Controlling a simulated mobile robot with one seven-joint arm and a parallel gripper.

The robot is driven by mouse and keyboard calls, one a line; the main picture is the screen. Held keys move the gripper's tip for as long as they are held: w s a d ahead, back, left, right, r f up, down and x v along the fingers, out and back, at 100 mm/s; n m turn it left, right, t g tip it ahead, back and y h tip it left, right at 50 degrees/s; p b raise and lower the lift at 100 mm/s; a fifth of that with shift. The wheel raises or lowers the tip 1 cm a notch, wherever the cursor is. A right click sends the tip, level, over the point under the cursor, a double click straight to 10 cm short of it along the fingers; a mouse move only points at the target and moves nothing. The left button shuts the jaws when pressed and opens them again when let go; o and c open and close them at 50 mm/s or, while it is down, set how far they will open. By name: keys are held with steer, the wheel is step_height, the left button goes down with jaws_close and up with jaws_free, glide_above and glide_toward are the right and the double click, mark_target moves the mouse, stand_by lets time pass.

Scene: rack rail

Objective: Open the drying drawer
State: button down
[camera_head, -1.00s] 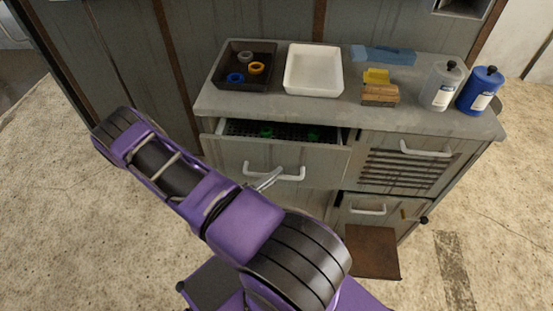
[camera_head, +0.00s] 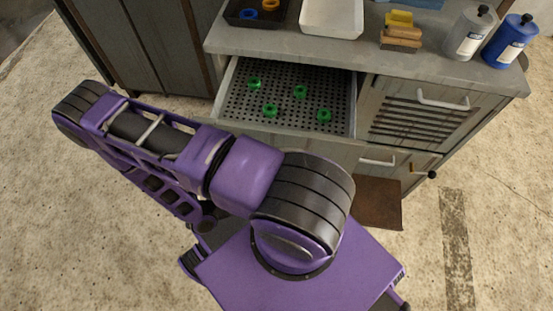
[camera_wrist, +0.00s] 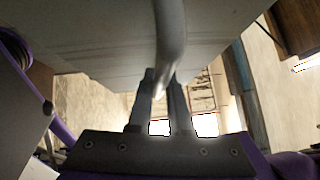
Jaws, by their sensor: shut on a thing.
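The drying drawer (camera_head: 278,84) stands pulled well out of the upper left of the grey cabinet (camera_head: 386,77) in the head view. Its floor is dark and perforated, and several green rings (camera_head: 300,91) lie spread on it. In the wrist view, the drawer's pale bar handle (camera_wrist: 170,35) runs down between my fingers, under the grey drawer front (camera_wrist: 100,32). My gripper (camera_wrist: 162,80) is shut on this handle. In the head view, my purple arm hides the gripper, the handle and most of the drawer front.
A louvred front (camera_head: 412,110) with a white handle is shut at right. A brown panel (camera_head: 378,203) juts out low down. A black tray (camera_head: 240,18), white tray (camera_head: 331,22), brush (camera_head: 401,36), white bottle (camera_head: 468,35) and blue bottle (camera_head: 509,43) stand on top. Floor at right is clear.

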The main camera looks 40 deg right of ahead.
steer(key=c, duration=0.8)
jaws_free()
steer(key=shift+c, duration=0.2)
steer(key=shift+a, duration=0.1)
steer(key=w+a+f+b, duration=0.2)
steer(key=a, duration=1.5)
steer(key=shift+f, duration=0.15)
